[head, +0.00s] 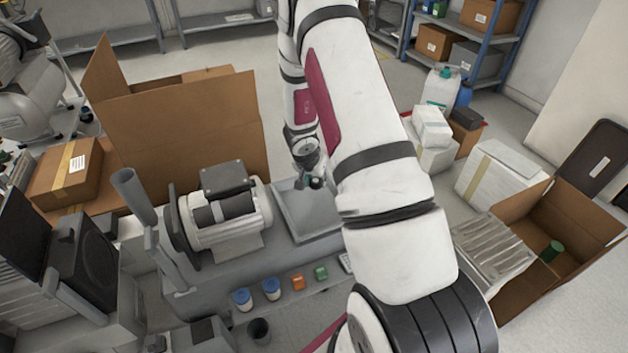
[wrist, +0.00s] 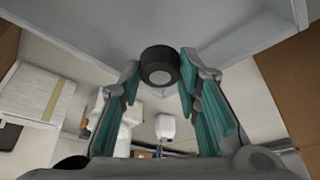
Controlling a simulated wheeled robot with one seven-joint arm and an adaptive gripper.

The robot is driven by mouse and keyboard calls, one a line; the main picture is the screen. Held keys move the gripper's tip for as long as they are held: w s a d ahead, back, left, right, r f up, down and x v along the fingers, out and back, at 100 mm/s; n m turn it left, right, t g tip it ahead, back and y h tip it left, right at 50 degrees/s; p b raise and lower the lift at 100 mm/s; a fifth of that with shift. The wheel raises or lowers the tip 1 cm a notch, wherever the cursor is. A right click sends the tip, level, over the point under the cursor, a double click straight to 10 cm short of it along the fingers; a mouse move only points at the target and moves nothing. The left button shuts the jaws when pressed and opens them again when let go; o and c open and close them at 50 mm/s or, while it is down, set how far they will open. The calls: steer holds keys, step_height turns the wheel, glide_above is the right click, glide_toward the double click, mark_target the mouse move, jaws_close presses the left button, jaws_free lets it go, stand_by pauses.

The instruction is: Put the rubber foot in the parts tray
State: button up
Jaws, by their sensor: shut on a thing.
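The rubber foot (wrist: 160,62) is a short black cylinder with a pale round centre, seen in the wrist view. My gripper (wrist: 159,80) has its teal-padded fingers shut on it, with the foot at the fingertips. In the head view my gripper (head: 314,183) is over the grey parts tray (head: 318,222), near its far part. My arm covers the right side of the tray. The gap between foot and tray floor cannot be told.
A motor-like compressor unit (head: 228,212) stands just left of the tray. A large open carton (head: 190,125) stands behind.

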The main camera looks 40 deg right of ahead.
mark_target(313, 182)
steer(key=shift+w+d+p, duration=0.25)
steer(key=shift+w+p, duration=0.05)
steer(key=shift+w, duration=0.2)
step_height(313, 182, down, 4)
steer(key=b, duration=0.4)
steer(key=shift+r, duration=0.15)
steer(key=shift+f, duration=0.2)
steer(key=o, duration=1)
steer(key=shift+r, duration=0.15)
